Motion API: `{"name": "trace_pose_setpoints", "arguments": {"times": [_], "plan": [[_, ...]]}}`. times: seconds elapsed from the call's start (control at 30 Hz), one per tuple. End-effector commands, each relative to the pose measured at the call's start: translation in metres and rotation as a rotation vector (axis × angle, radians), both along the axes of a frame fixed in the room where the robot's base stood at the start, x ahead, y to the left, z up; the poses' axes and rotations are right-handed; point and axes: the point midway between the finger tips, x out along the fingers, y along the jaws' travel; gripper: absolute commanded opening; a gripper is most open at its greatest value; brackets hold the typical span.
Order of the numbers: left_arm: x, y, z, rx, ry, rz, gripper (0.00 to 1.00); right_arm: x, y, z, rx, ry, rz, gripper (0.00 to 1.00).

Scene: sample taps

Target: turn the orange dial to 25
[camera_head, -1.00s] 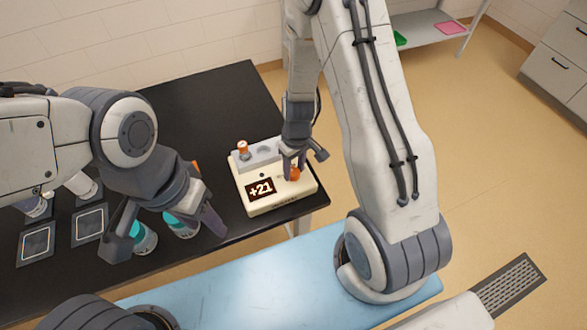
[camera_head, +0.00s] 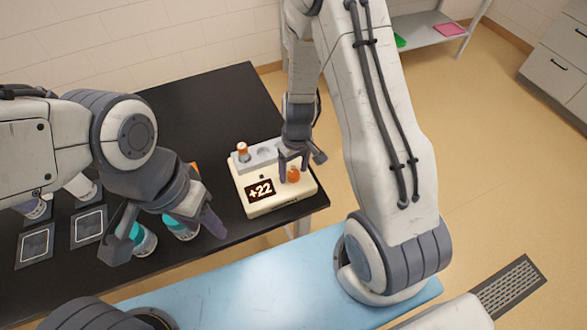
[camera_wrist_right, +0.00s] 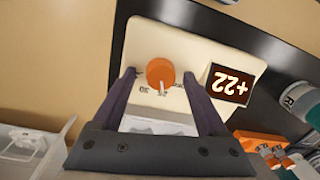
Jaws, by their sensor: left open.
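The orange dial (camera_head: 293,175) sits on top of a cream box (camera_head: 300,190) near the table's right corner. The box's display (camera_head: 260,191) reads +22, and it also shows upside down in the right wrist view (camera_wrist_right: 230,85). My right gripper (camera_head: 293,169) is over the dial. In the right wrist view its fingers stand apart on either side of the dial (camera_wrist_right: 160,72), with visible gaps. Scale marks show beside the dial; its white pointer line is near them. My left gripper (camera_head: 164,240) is open, over the table to the left of the box.
An orange-capped vial (camera_head: 242,151) stands in the box's rear holder. Teal-topped jars (camera_head: 182,229) are by my left gripper. Dark square pads (camera_head: 88,226) lie at the table's left. The black table (camera_head: 215,105) is clear behind the box.

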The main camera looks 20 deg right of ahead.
Motion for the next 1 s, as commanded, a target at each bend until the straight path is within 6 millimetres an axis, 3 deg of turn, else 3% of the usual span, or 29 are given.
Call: {"name": "trace_pose_setpoints", "arguments": {"times": [0.23,0.7,1.0], "plan": [[0.000,0.000,0.002,0.000,0.000,0.000,0.50,0.001,0.000,0.012,0.002,-0.003,0.000,0.76],[0.000,0.000,-0.003,0.000,0.000,0.000,0.50,0.002,-0.005,0.091,0.000,-0.004,0.000,0.76],[0.000,0.000,-0.003,0.000,0.000,0.000,0.50,0.001,-0.006,0.105,0.000,0.000,-0.001,0.76]]}}
